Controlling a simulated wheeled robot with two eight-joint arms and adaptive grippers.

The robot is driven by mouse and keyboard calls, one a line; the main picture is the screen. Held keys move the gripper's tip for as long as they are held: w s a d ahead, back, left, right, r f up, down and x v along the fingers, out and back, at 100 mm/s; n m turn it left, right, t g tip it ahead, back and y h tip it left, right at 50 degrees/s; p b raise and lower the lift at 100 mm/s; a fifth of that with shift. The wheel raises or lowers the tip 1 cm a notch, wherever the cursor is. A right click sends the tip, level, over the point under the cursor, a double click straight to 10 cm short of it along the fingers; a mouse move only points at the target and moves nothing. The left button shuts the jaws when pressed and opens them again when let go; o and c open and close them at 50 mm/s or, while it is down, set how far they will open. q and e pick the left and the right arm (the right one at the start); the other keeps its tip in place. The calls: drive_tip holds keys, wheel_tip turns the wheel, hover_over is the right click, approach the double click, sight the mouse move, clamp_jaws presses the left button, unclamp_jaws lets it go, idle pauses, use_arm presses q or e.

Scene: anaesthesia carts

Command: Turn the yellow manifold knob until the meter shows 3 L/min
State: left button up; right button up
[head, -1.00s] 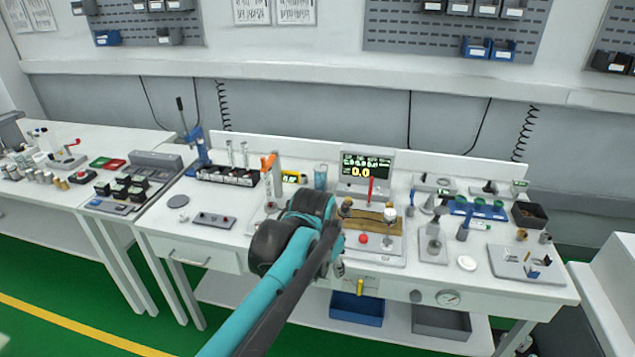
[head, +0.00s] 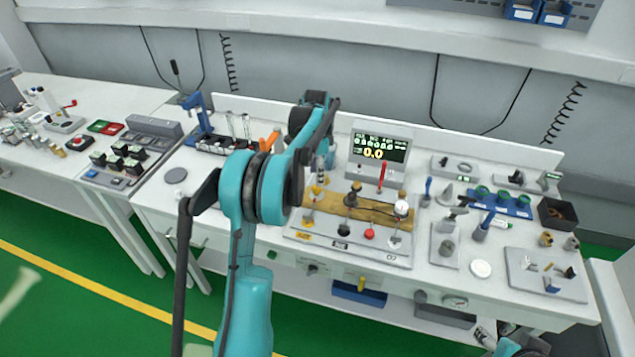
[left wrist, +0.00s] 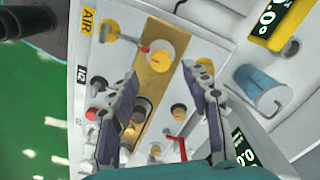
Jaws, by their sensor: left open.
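The yellow manifold knob (head: 317,191) is at the left end of the brass-coloured manifold bar (head: 345,207). It shows as a round yellow knob (left wrist: 160,56) in the left wrist view. My left gripper (head: 322,172) is open just above the knob's end of the bar. In the left wrist view, its spread fingers (left wrist: 165,100) are apart from the yellow knob, with the bar between them in the picture. The meter (head: 380,147) behind the manifold reads 0.0 in yellow digits. Part of my right gripper (head: 485,336) shows at the bottom edge; its jaws are unclear.
Black, red and white knobs stand along the manifold panel. A red upright lever (head: 382,176) stands before the meter. A blue cylinder (left wrist: 260,90) is close to the gripper in the left wrist view. An orange-handled item (head: 270,140) stands left of it.

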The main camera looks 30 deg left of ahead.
sight(317, 189)
use_arm(q)
drive_tip(key=shift+f+b, duration=0.6)
drive_tip(key=shift+f, duration=2.2)
clamp_jaws()
